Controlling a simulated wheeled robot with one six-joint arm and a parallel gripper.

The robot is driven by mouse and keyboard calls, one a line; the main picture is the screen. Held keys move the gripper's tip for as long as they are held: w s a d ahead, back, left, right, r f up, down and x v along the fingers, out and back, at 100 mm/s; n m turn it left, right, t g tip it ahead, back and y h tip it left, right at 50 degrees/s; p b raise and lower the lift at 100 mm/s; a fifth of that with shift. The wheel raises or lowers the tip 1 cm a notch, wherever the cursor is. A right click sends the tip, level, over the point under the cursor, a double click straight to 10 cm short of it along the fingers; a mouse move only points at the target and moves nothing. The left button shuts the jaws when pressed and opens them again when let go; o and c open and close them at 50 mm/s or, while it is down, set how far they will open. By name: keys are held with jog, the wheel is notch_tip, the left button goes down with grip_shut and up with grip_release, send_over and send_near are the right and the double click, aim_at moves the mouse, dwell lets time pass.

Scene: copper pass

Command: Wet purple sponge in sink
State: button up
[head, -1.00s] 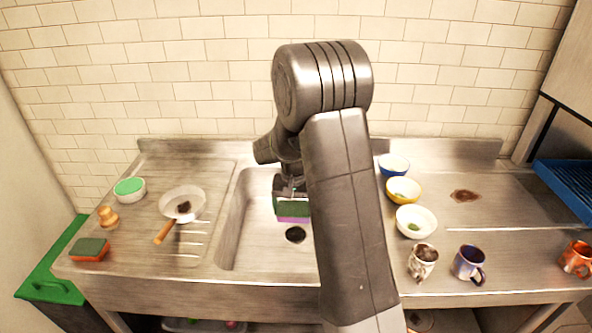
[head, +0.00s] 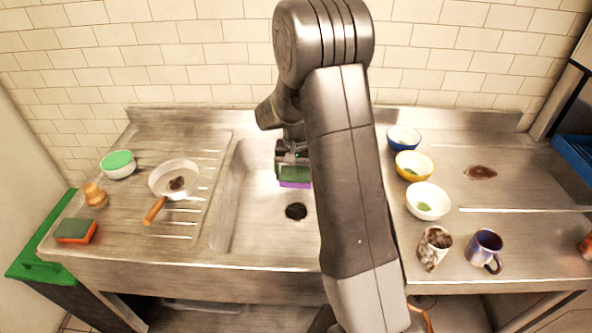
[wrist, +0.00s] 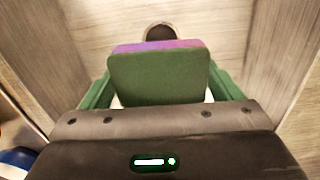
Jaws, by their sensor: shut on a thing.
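The purple sponge (head: 295,184) has a green scouring side and a purple side. My gripper (head: 292,160) is shut on it and holds it inside the sink basin (head: 240,215), behind the round drain (head: 296,211). In the wrist view the sponge (wrist: 158,76) sits between my green fingers with its green face toward the camera and a purple edge at the far side. No running water shows. My arm hides the right part of the sink, and a tap cannot be made out.
On the left drainboard are a pan (head: 174,180), a bowl with green contents (head: 118,164), a wooden piece (head: 94,195) and an orange-green sponge (head: 76,231). On the right are blue (head: 404,138), yellow (head: 414,166) and white bowls (head: 428,202), mugs (head: 485,250) and a brown stain (head: 480,172).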

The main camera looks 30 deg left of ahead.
aim_at(296, 173)
notch_tip(296, 173, down, 10)
jog(key=b, duration=0.7)
jog(key=shift+f, duration=0.2)
dwell(0.3)
jog(key=shift+r+p, duration=3.85)
jog(key=shift+r, duration=2.3)
jog(key=shift+r+p, duration=1.3)
jog(key=shift+r, duration=0.75)
